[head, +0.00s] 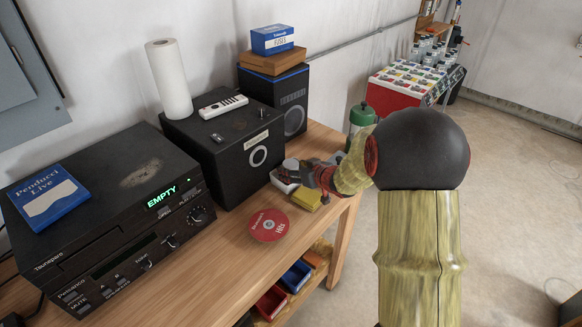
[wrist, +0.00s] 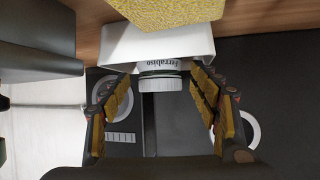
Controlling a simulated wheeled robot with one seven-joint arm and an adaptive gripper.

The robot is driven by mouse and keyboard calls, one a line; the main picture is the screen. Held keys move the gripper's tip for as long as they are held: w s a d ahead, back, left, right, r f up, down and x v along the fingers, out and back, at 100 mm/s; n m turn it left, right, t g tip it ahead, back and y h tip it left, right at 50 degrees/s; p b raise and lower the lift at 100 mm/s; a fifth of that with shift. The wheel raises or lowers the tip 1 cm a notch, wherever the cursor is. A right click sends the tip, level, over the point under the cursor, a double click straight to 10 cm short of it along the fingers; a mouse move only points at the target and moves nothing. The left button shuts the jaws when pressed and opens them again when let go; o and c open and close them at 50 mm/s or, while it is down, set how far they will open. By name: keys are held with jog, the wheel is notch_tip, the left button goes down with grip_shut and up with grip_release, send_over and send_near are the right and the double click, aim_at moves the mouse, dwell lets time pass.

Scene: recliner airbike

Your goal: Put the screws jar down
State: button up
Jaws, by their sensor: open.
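A white container with a ribbed, round grey-white cap (wrist: 160,82) and dark lettering is in the wrist view; I take it for the screws jar, though no screws show. My gripper (head: 298,172) is open. In the wrist view its two padded fingers (wrist: 158,108) stand either side of the cap, with a gap on each side.
A yellow block (head: 307,199) lies right beside the white container. A red disc (head: 268,225) lies in front on the table (head: 222,262). A black speaker (head: 231,155) stands behind to the left. A green-topped canister (head: 361,116) stands beyond my arm.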

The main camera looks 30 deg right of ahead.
jog(key=p+v, duration=0.2)
jog(key=v, duration=0.7)
jog(key=shift+s+r+p, duration=0.2)
jog(key=shift+r+p, duration=0.1)
jog(key=shift+p, duration=0.05)
jog(key=s+a+r+m+g+h, duration=0.25)
jog(key=s+r+h, duration=0.25)
jog(key=r, duration=0.7)
jog(key=s+a+g+y, duration=0.2)
jog(key=s+a, duration=0.7)
jog(key=s, duration=0.2)
jog(key=s+a+r+n+g+y, duration=0.1)
jog(key=s+a+g+y, duration=0.1)
jog(key=s+a, duration=0.7)
jog(key=s, duration=0.2)
jog(key=shift+s+r, duration=0.25)
jog(key=shift+s, duration=0.15)
